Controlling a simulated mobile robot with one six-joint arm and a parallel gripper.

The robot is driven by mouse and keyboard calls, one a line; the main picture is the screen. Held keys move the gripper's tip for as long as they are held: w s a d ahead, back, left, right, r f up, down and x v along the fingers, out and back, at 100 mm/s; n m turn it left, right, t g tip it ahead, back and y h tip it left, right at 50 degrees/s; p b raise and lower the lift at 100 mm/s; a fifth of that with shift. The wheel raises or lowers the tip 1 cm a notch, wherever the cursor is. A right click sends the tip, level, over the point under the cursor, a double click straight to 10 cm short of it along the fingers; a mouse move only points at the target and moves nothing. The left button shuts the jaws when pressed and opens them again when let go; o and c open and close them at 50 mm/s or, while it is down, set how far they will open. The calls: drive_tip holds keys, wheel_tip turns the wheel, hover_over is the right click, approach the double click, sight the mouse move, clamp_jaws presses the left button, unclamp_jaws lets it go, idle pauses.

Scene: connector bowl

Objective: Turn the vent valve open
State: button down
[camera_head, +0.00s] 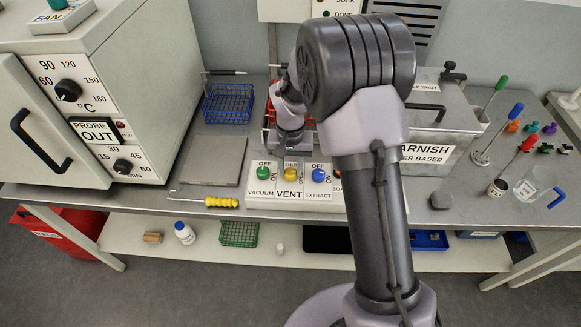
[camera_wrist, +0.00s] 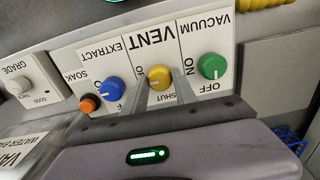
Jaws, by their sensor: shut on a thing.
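The vent valve is a yellow knob (camera_wrist: 159,77) on the white control panel, in the column marked VENT. It also shows in the head view (camera_head: 291,171), between a green and a blue knob. In the wrist view my gripper (camera_wrist: 162,74) has one finger on each side of the yellow knob and is shut on it. A SHUT label shows beside the knob; the other label is partly hidden by a finger. I cannot tell which way the knob points. In the head view my wrist hangs over the back of the panel, and my arm covers the panel's right part.
The green VACUUM knob (camera_wrist: 211,66) and blue EXTRACT knob (camera_wrist: 112,90) sit close on either side. A grey plate (camera_head: 212,160) and yellow-handled tool (camera_head: 221,202) lie left of the panel. A varnish bath (camera_head: 440,135) and red rack (camera_head: 308,122) stand behind.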

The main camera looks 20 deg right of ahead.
sight(291, 171)
drive_tip(key=c, duration=1)
unclamp_jaws()
wheel_tip(291, 171, up, 18)
drive_tip(key=p, duration=0.5)
drive_tip(key=shift+f+p, duration=0.25)
drive_tip(key=shift+p, duration=0.1)
drive_tip(key=s+a+r+t+y+b, duration=0.1)
drive_tip(key=s+r+t+b, duration=0.1)
drive_tip(key=s+r, duration=0.35)
drive_tip(key=s+a+r+t+b, duration=0.1)
drive_tip(key=s+r+b, duration=0.2)
drive_tip(key=s, duration=0.6)
drive_tip(key=s+a+f+t+y+b, duration=0.1)
drive_tip(key=s+a+f+t, duration=0.1)
drive_tip(key=s, duration=0.9)
drive_tip(key=shift+f+m+t+b, duration=0.25)
drive_tip(key=shift+m+t+b, duration=0.05)
drive_tip(key=shift+t, duration=0.1)
